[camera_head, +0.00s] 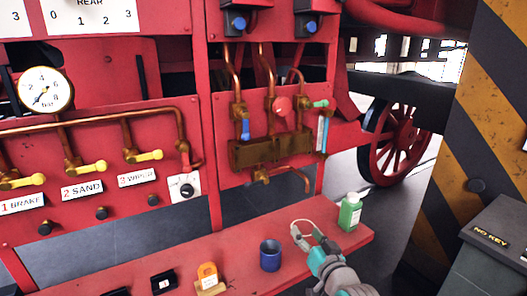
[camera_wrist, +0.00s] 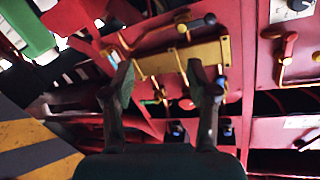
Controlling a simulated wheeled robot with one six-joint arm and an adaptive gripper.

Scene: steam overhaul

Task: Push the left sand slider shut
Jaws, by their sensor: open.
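No part is marked in words as a sand slider. Two dark housings with blue knobs, a left one (camera_head: 235,24) and a right one (camera_head: 308,27), sit at the top of the red panel in the head view; I cannot tell whether these are the sliders or how far they stand open. Blue knobs, one (camera_wrist: 177,130) and another (camera_wrist: 227,130), show low in the wrist view. My gripper (camera_head: 308,238) is open and empty, above the red shelf and well below the housings. Its spread fingers (camera_wrist: 160,76) point toward the panel in the wrist view.
A brass manifold (camera_head: 255,152) with pipes and coloured handles lies between my gripper and the housings. On the red shelf (camera_head: 335,243) stand a blue mug (camera_head: 270,256), an orange-topped item (camera_head: 208,276) and a green bottle (camera_head: 350,212). A striped pillar (camera_head: 500,90) rises at right.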

